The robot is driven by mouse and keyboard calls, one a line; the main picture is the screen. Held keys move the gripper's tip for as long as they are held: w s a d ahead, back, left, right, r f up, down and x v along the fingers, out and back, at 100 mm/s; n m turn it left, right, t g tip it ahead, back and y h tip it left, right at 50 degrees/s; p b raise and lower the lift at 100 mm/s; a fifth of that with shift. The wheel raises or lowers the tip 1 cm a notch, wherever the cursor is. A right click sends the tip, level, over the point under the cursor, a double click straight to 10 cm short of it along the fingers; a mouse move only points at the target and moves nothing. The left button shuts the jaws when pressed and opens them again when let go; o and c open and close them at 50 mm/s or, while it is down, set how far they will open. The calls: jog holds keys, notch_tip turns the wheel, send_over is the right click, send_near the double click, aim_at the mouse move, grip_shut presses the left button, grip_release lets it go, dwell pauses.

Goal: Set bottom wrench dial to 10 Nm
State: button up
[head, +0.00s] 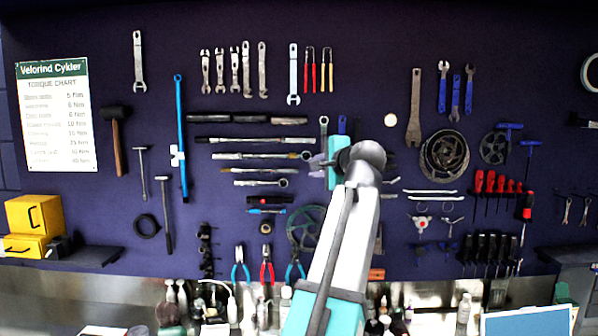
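Several long torque wrenches hang horizontally in a stack on the dark pegboard, left of my arm. The bottom wrench (258,183) is the lowest and shortest-looking bar, with a ring-like end at its right. Its dial and any scale are too small to read. My gripper (333,163) is a teal shape at the right end of the stack, up against the board in the picture.
A torque chart (55,115) hangs at the left, listing values in Nm. Yellow boxes (35,215) sit on a shelf below it. Pliers (267,265) hang under the wrenches. Bottles (232,308) line the bench below. Chainrings (444,156) and other tools hang to the right.

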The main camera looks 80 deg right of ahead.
aim_at(296, 171)
jog(key=p+x, duration=0.4)
jog(key=x, duration=0.8)
jog(key=shift+r+p, duration=0.15)
jog(key=shift+p, duration=0.2)
jog(key=shift+x, duration=0.9)
jog(key=shift+a, duration=0.1)
jog(key=shift+c, duration=0.2)
grip_shut()
